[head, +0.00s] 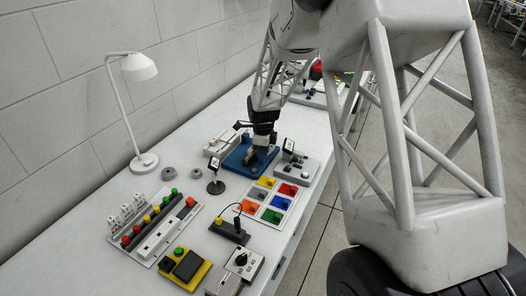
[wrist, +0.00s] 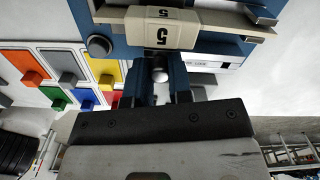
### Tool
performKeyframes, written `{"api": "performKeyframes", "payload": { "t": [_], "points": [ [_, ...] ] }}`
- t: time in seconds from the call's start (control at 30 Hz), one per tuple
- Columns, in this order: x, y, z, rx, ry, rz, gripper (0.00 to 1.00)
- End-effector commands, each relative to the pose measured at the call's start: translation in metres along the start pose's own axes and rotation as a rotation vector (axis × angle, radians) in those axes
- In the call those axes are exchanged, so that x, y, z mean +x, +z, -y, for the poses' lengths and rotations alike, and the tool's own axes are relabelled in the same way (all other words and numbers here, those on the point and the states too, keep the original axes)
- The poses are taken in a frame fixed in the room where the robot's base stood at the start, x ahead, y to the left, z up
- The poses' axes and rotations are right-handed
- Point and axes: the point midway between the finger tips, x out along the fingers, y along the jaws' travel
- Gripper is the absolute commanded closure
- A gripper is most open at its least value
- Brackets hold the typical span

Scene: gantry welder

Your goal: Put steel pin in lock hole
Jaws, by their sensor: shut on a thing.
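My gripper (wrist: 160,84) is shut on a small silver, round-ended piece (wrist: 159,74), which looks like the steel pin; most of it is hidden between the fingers. In the head view my gripper (head: 259,152) is low over a blue fixture (head: 236,161) in the middle of the bench. The fixture also shows in the wrist view (wrist: 207,47), with a cream block (wrist: 160,26) marked 5 just beyond the fingertips. The lock hole cannot be made out. I cannot tell whether the pin touches the fixture.
Colored square panels (head: 274,216) lie in front of the fixture. A small round stand (head: 216,187) is at its left, and a grey device (head: 300,170) is close at its right. A white lamp (head: 145,161) stands near the wall. Button strips and a yellow box (head: 184,268) fill the bench front.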

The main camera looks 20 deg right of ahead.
Motion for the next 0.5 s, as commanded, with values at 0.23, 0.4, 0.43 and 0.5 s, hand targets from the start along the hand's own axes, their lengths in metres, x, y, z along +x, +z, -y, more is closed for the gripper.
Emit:
{"api": "performKeyframes", "payload": {
  "t": [0.23, 0.4, 0.43, 0.5],
  "points": [
    [-0.0002, 0.0000, 0.0001, 0.000, 0.000, 0.000, 1.00],
    [-0.0001, 0.0000, 0.0001, 0.000, 0.000, 0.000, 0.68],
    [-0.0001, 0.0000, 0.0000, 0.000, 0.000, 0.000, 0.64],
    [-0.0001, 0.0000, 0.0000, 0.000, 0.000, 0.000, 0.53]
  ]
}}
